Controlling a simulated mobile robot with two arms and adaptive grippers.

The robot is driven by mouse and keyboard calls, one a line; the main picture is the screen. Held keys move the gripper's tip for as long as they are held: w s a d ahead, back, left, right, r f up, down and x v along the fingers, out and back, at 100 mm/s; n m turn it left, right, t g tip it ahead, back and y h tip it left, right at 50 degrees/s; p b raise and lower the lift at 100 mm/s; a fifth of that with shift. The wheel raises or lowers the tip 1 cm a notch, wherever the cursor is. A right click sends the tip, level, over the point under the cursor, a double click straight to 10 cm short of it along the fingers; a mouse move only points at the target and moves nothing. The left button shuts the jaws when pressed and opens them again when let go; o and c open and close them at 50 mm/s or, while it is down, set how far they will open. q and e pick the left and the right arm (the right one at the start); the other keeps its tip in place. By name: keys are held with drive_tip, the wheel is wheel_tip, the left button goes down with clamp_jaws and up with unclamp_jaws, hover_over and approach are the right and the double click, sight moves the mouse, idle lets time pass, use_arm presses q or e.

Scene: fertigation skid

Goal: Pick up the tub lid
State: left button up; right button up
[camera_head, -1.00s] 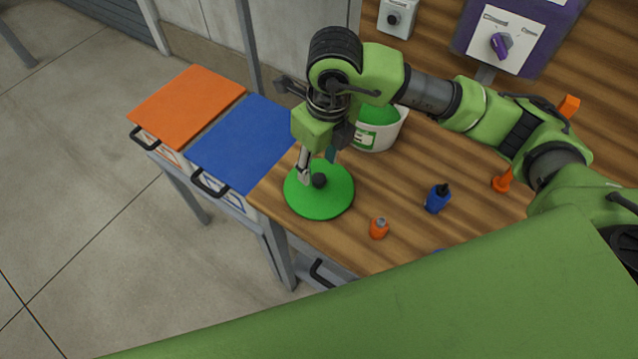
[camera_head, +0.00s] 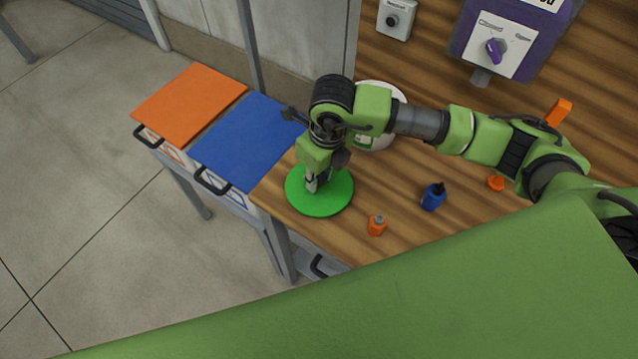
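The tub lid is a flat round green disc (camera_head: 320,204) lying on the wooden bench near its front left corner. Its dark knob is hidden behind my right gripper (camera_head: 318,185), which points down at the lid's middle from above. The fingers are low over the lid, partly covered by the wrist, so their grip on the knob cannot be made out. A white tub (camera_head: 391,95) stands behind, largely hidden by my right arm. My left gripper is not in view.
An orange panel (camera_head: 188,103) and a blue panel (camera_head: 245,143) with black handles lie left of the bench. A small orange bottle (camera_head: 376,226), a blue bottle (camera_head: 432,197) and an orange piece (camera_head: 495,183) stand right of the lid. A purple switch panel (camera_head: 507,42) is at the back.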

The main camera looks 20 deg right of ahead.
drive_tip(key=shift+c, duration=1.2)
